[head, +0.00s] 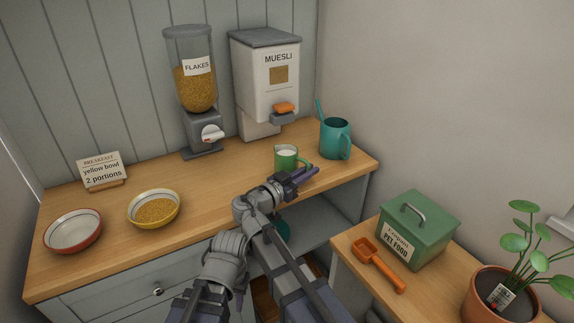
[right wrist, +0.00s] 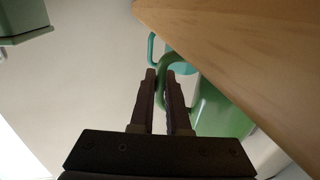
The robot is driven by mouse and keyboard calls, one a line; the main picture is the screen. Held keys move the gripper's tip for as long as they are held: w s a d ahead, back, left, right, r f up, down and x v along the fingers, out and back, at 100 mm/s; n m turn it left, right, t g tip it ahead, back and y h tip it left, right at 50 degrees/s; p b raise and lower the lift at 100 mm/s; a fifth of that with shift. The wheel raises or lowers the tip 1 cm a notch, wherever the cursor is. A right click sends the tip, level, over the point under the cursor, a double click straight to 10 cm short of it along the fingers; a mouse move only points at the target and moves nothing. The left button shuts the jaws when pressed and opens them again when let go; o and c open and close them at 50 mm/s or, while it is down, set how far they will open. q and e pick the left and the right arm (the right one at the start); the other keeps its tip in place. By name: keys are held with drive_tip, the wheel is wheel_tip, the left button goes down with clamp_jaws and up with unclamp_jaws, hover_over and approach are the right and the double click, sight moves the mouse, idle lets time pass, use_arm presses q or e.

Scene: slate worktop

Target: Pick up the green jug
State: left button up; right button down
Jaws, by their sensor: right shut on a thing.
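The green jug (head: 285,158) holds something white and stands upright at the right part of the wooden worktop, near its front edge. Its handle is on its right side. My right gripper (head: 306,174) is at that handle. In the right wrist view the fingers (right wrist: 163,84) are closed on the green handle, and the jug's green body (right wrist: 215,112) is just to the right of them. I cannot make out any gap under the jug. My left gripper cannot be made out in the head view.
The muesli dispenser (head: 266,85), flakes dispenser (head: 194,85), yellow bowl (head: 154,209), red bowl (head: 72,231) and sign (head: 102,171) share the worktop. A pet food box (head: 418,229), orange scoop (head: 377,264) and plant (head: 505,290) are lower right.

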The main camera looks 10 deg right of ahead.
use_arm(q)
drive_tip(key=shift+a+r+p, duration=0.1)
drive_tip(key=shift+r+p, duration=0.2)
use_arm(e)
drive_tip(key=shift+r, duration=0.3)
